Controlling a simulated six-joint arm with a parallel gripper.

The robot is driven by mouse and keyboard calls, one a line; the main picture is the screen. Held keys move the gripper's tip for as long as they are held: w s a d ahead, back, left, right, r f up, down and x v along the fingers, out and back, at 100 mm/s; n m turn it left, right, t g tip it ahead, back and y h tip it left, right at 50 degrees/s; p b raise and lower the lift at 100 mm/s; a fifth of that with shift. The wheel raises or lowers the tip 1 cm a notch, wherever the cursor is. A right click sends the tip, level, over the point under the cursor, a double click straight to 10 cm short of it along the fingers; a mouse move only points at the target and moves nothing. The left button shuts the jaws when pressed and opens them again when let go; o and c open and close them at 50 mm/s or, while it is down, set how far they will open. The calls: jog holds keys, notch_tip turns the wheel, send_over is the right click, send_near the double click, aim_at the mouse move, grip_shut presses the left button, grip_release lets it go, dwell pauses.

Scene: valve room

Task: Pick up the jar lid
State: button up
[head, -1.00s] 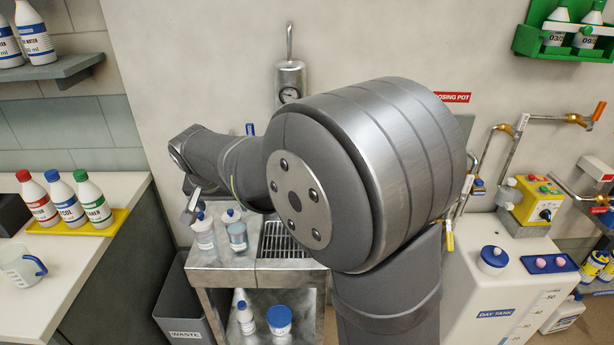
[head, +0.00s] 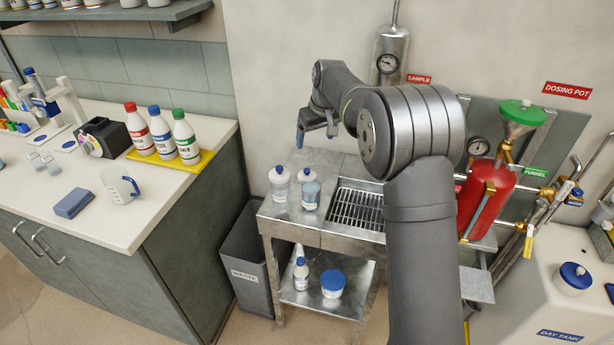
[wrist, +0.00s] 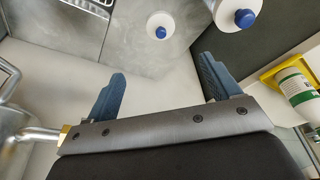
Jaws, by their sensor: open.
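The left jar lid (head: 279,171) and the right jar lid (head: 306,171) are close together; I cannot tell which one is meant. In the wrist view, two white round tops with blue knobs show, one lid (wrist: 160,25) beyond the fingers and a larger one (wrist: 236,14) at the top edge, partly cut off. My gripper (head: 300,138) is open and empty, above and behind the jars. Its blue fingers (wrist: 162,68) are apart, with nothing between them.
A drain grate (head: 357,209) lies right of the jars. A bottle (head: 301,273) and blue-lidded tub (head: 332,284) are on the lower shelf. A sample cylinder (head: 389,55) hangs behind my arm. A red dosing pot (head: 485,198) stands right. A counter with bottles (head: 160,133) is left.

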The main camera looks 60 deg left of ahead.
aim_at(308, 170)
jog(key=x, duration=1.6)
jog(key=shift+a+f, duration=0.1)
jog(key=shift+f, duration=0.15)
jog(key=c, duration=1.1)
